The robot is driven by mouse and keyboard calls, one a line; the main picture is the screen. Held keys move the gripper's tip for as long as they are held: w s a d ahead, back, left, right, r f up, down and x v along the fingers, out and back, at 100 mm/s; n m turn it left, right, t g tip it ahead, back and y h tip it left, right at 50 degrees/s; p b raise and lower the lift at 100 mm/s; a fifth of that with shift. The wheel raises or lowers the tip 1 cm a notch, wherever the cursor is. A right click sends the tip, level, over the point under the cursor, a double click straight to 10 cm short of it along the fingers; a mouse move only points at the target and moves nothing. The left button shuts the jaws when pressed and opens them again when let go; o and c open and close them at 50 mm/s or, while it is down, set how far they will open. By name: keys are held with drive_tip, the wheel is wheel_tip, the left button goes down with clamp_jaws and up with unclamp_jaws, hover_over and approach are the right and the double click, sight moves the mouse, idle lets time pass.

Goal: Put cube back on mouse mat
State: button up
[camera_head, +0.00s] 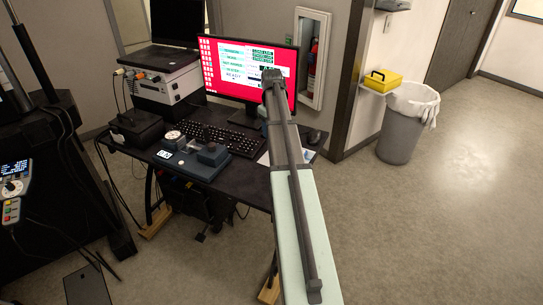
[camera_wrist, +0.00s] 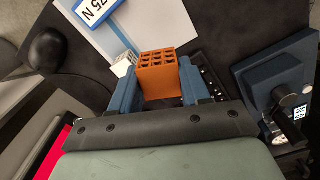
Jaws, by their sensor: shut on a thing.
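In the wrist view my gripper (camera_wrist: 158,78) is shut on an orange lattice cube (camera_wrist: 159,80), with a blue finger on either side. The cube's top face shows a grid of holes. A pale flat sheet (camera_wrist: 160,22), which may be the mouse mat, lies on the dark desk just beyond the cube. A small white lattice cube (camera_wrist: 124,64) is near the sheet's edge, left of the orange cube. The gap between the orange cube and the surface cannot be told. In the head view my arm hides the gripper and cube; part of the pale sheet (camera_head: 264,158) shows.
A black mouse (camera_wrist: 46,52) sits left of the sheet. A blue-framed "75 N" tag (camera_wrist: 95,10) lies on the sheet. A dark blue device (camera_wrist: 272,82) with a gauge stands right. The head view shows a keyboard (camera_head: 238,139) and monitor (camera_head: 240,72) on the black desk.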

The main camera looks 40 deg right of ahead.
drive_tip(key=shift+f, duration=4.95)
drive_tip(key=shift+f, duration=0.1)
drive_tip(key=o, duration=1.1)
wheel_tip(320, 180, up, 12)
drive_tip(key=shift+r, duration=0.1)
